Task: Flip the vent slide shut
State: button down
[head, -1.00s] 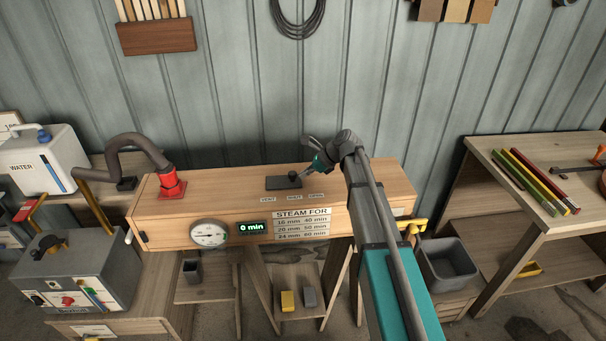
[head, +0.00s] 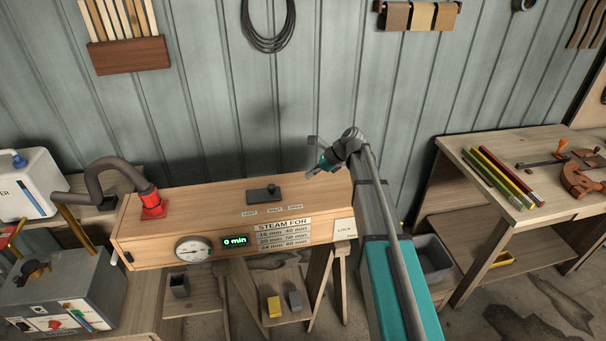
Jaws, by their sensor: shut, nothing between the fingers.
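The vent slide (head: 262,195) is a dark flat plate on top of the wooden steam box (head: 180,211). A small dark knob (head: 271,188) stands up near its right end, behind the middle one of three small labels. The left label appears to read VENT and the right one OPEN. My gripper (head: 311,173) is shut and empty above the right part of the box top. It is to the right of the knob, with a clear gap between them.
A red fitting (head: 152,204) with a grey hose stands on the box's left end. A gauge (head: 193,249) and a "0 min" display (head: 235,241) are on its front. A bench (head: 455,151) with coloured sticks and tools is at right. The wall is close behind.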

jog(key=shift+d+r+p, duration=0.3)
jog(key=shift+d+r, duration=0.2)
jog(key=shift+s, duration=0.1)
jog(key=s+d+f+n+h+b, duration=0.2)
jog(key=s+f+n+h, duration=0.1)
jog(key=s+n, duration=0.3)
jog(key=s+d+f+n+h+b, duration=0.2)
jog(key=s+f+n, duration=0.3)
jog(key=s, duration=0.6)
jog(key=s+d+f+n+g+h+b, duration=0.1)
jog(key=s+d+f+n+h, duration=0.3)
jog(key=s+n, duration=0.4)
jog(key=shift+s+b, duration=0.35)
jog(key=shift+b, duration=0.5)
